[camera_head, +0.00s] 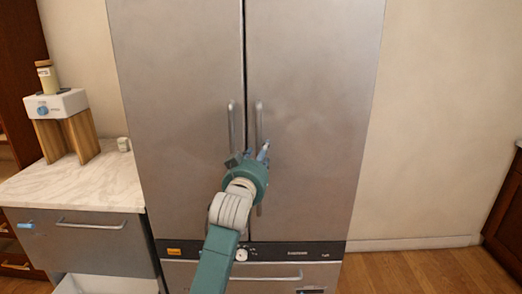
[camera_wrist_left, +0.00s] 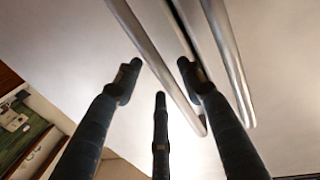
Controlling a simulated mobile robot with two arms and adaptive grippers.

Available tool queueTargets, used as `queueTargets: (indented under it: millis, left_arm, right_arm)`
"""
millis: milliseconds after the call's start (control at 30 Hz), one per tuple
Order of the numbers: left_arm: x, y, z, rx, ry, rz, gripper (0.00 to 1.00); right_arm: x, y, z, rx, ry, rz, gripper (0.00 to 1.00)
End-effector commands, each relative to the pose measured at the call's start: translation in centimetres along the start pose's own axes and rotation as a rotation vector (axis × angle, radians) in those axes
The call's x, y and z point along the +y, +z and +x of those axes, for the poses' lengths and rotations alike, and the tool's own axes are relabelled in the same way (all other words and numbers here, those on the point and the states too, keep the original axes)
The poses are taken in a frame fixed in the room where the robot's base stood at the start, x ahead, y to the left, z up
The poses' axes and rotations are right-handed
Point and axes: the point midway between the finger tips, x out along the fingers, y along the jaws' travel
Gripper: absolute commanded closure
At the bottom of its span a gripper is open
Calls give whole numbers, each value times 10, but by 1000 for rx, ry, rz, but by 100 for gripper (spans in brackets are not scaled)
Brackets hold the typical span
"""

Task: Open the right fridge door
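The fridge has two tall grey doors, both shut. The right door (camera_head: 320,75) has an upright bar handle (camera_head: 259,122) beside the centre gap; the left door (camera_head: 175,75) has a matching handle (camera_head: 231,125). My left gripper (camera_head: 250,157) is at the lower part of the handles in the head view, partly hiding them. In the left wrist view my left gripper (camera_wrist_left: 160,76) is open, its fingers spread around one handle bar (camera_wrist_left: 150,50), which appears to be the right door's. Contact is not clear. The other bar (camera_wrist_left: 232,65) is outside the fingers. My right gripper is not in view.
A counter with a marble top (camera_head: 75,190) stands left of the fridge, carrying a white and wooden appliance (camera_head: 62,105). A lower drawer handle (camera_head: 265,280) is under the doors. The floor (camera_head: 420,270) and wall right of the fridge are clear. A brown cabinet (camera_head: 508,215) is at far right.

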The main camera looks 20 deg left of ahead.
Motion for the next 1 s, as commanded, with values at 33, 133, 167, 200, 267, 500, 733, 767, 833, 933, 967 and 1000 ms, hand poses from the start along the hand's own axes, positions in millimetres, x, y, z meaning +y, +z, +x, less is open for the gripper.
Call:
queueTargets:
  millis: [33, 133, 167, 200, 267, 500, 733, 767, 833, 933, 967, 1000]
  left_arm:
    - [0, -2, 6, 1, -1, 1, 60]
    - [-1, 0, 14, 0, -1, 1, 60]
    - [-1, 0, 15, 0, -1, 1, 60]
    - [-1, 0, 17, 0, -1, 1, 60]
    - [-1, 0, 18, 1, -1, 0, 60]
    - [-1, 0, 18, 1, -1, 0, 60]
    - [0, 0, 18, 1, 0, 1, 100]
    - [0, 0, 18, 1, 0, 1, 100]
    - [0, 0, 18, 1, -1, 1, 100]
    - [0, 0, 18, 0, -1, 1, 100]
    - [0, 0, 18, 0, 0, 1, 100]
    - [-1, 0, 18, 0, 0, 1, 100]
  right_arm:
    - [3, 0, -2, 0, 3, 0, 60]
    - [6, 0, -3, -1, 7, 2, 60]
    - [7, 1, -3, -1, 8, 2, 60]
    - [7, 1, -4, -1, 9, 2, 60]
    - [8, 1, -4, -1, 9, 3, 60]
    - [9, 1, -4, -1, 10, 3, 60]
    - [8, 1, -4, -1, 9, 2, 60]
    - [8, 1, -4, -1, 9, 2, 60]
    - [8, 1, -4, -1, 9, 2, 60]
    - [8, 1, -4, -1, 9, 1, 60]
    - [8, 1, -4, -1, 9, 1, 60]
    - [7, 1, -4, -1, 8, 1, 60]
